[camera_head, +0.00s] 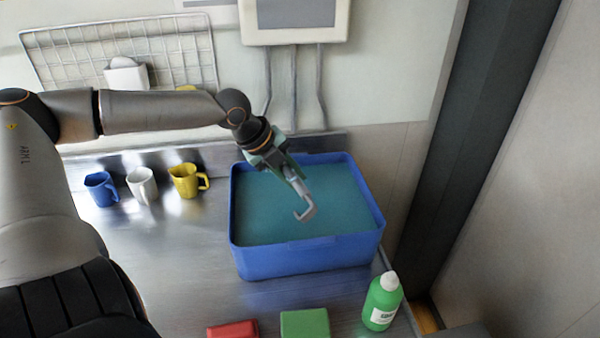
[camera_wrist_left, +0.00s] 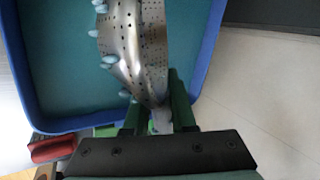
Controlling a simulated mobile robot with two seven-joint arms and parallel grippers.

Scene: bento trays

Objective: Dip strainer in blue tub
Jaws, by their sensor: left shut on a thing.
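The blue tub (camera_head: 305,260) stands on the metal counter, filled with teal liquid (camera_head: 265,205). My left gripper (camera_head: 297,180) is over the tub and points down into it. It is shut on the strainer, whose grey hooked handle end (camera_head: 307,212) shows in the head view. In the left wrist view the strainer's perforated metal part (camera_wrist_left: 135,45) lies against the teal liquid, with light blue drops or lumps along one edge. The head view does not show this part, and I cannot tell how deep it is. My right gripper is not in view.
Blue (camera_head: 101,189), white (camera_head: 142,186) and yellow (camera_head: 186,181) mugs stand left of the tub. A green bottle (camera_head: 382,302), a green block (camera_head: 305,324) and a red block (camera_head: 232,330) are in front. A wire rack (camera_head: 75,55) is on the back wall.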

